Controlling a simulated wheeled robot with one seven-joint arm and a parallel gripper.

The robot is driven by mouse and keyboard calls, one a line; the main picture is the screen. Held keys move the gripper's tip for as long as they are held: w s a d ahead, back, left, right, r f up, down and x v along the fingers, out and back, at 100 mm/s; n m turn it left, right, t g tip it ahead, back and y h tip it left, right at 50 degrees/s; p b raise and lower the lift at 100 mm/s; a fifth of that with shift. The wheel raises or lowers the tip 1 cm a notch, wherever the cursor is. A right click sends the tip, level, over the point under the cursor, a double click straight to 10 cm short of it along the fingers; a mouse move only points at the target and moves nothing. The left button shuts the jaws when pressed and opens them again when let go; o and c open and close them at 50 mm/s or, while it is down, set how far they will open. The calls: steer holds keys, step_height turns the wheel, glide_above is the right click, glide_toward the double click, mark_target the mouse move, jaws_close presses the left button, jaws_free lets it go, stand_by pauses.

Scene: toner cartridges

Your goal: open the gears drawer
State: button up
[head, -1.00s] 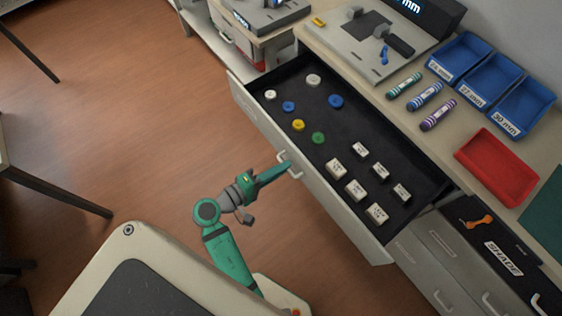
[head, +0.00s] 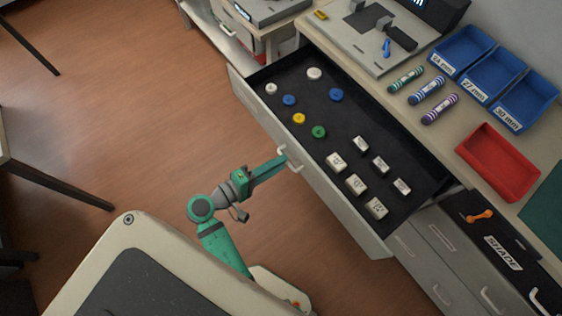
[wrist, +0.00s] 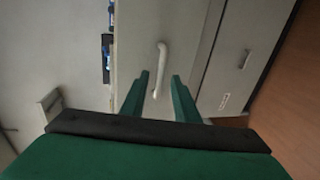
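A wide grey drawer (head: 350,225) stands pulled far out of the cabinet. In its black interior lie several small round coloured pieces, such as a blue one (head: 336,95) and a green one (head: 319,132), and several white labelled blocks (head: 356,184). My green gripper (head: 283,165) is at the drawer's front, by its pale handle (head: 297,168). In the wrist view, my gripper's fingers (wrist: 160,76) are apart, with the handle (wrist: 162,58) between them and gaps showing beside it. I cannot read a label on this drawer's front.
Blue bins (head: 461,52), a red tray (head: 497,162) and striped cylinders (head: 427,90) sit on the counter. A drawer marked SHADE (head: 503,253) is at the lower right. Open wooden floor (head: 150,110) lies left of the drawer.

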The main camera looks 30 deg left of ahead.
steer(key=v, duration=0.9)
steer(key=s+d+f+m+g+y, duration=0.2)
steer(key=d+f+g+y, duration=0.3)
steer(key=d+f, duration=0.65)
steer(key=s+d+r+m+t, duration=0.3)
steer(key=d+r+m, duration=0.2)
steer(key=r, duration=0.2)
steer(key=s+d+r+m+t+y, duration=0.1)
steer(key=s+d+r+m+t, duration=0.2)
steer(key=d+r+m, duration=0.3)
steer(key=shift+s+r, duration=0.55)
steer(key=shift+r, duration=0.3)
steer(key=shift+s, duration=0.1)
